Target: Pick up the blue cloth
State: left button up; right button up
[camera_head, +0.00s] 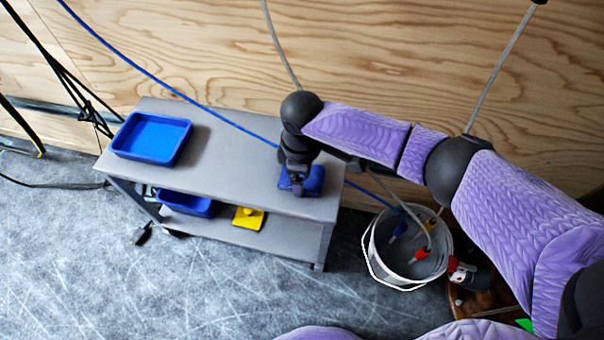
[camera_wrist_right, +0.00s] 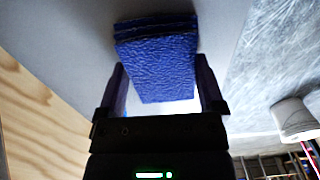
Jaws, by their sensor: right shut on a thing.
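The blue cloth (camera_head: 314,181) is at the right end of the grey cart's top shelf (camera_head: 235,160), partly hidden under my right gripper (camera_head: 298,188). In the right wrist view the cloth (camera_wrist_right: 158,65) looks like a folded, textured blue pad. There, the two fingers of my right gripper (camera_wrist_right: 160,95) stand on either side of it and are shut on it. I cannot tell whether the cloth still touches the shelf. My left gripper is not in view.
A blue tray (camera_head: 152,138) stands on the cart's left end. A blue bin (camera_head: 187,204) and a yellow item (camera_head: 248,218) are on the lower shelf. A white bucket (camera_head: 408,250) with hoses stands right of the cart. The plywood wall (camera_head: 220,50) is close behind.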

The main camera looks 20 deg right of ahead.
jog(key=shift+r, duration=0.1)
notch_tip(320, 180, up, 2)
jog(key=shift+r+p, duration=0.25)
jog(key=shift+p, duration=0.75)
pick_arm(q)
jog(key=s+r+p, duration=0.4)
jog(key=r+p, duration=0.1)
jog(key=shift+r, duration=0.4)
pick_arm(e)
notch_tip(320, 180, up, 7)
jog(key=shift+r, duration=0.2)
jog(key=shift+f, duration=0.1)
jog(key=o, duration=0.7)
jog(key=c, duration=0.6)
